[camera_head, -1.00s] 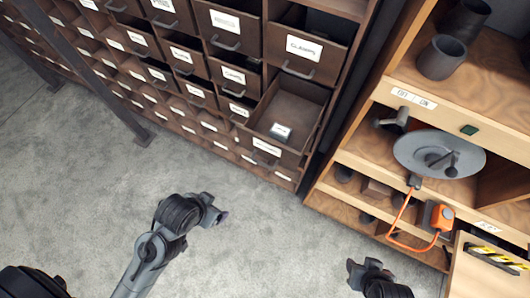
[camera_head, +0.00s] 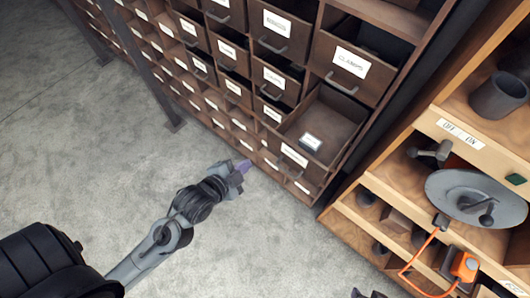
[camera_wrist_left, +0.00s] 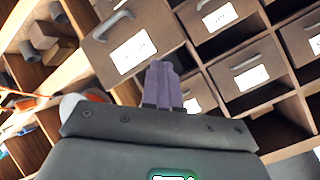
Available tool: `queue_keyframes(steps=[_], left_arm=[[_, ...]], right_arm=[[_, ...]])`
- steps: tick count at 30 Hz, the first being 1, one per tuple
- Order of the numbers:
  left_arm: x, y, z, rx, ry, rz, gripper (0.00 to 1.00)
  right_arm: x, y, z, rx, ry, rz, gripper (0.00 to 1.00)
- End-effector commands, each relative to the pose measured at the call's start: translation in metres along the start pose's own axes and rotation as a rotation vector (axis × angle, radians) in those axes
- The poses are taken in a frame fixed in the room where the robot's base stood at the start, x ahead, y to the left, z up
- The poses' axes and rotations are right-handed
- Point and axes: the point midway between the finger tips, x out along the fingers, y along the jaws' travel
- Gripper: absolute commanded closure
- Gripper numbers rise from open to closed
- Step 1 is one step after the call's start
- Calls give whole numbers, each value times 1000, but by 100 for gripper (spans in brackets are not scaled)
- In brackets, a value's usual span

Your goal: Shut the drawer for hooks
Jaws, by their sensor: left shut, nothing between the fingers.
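A brown drawer (camera_head: 328,118) in the lower right of the cabinet is pulled out, with a small pale item or card (camera_head: 311,142) inside it. Its front carries a white label (camera_head: 294,155) too small to read, so I cannot confirm it is the hooks drawer. My left gripper (camera_head: 240,168) is low, left of this drawer's front and apart from it. In the left wrist view its purple fingers (camera_wrist_left: 163,85) are together and empty, in front of a protruding drawer front (camera_wrist_left: 125,45) with a grey handle. Only a dark tip of my right gripper (camera_head: 368,295) shows at the bottom edge.
A drawer labelled CLAMPS (camera_head: 345,70) sits above the open one, with several labelled drawers to the left. A wooden shelf unit (camera_head: 440,120) with a grey disc (camera_head: 470,197) and orange cable stands at right. The grey floor (camera_head: 120,170) is clear.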

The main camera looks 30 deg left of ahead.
Motion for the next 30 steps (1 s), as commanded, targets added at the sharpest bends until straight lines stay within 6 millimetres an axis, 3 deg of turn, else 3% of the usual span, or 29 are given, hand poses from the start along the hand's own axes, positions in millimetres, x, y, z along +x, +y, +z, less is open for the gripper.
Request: queue_keyframes(steps=[1,7,11,15,21,30], left_arm=[[15,4,12,107,54,-80,100],[38,4,40,531,217,-431,100],[48,22,63,669,264,-531,100],[64,49,89,729,282,-515,100],[76,70,106,773,298,-484,100],[88,68,103,775,299,-482,100]], right_arm=[[26,-1,8,1,-1,0,57],[99,-5,32,3,-6,-2,57],[138,-7,45,5,-9,-4,57],[168,-9,54,8,-8,-6,57],[189,-10,61,10,-5,-8,57],[189,-10,60,10,-2,-8,57]])
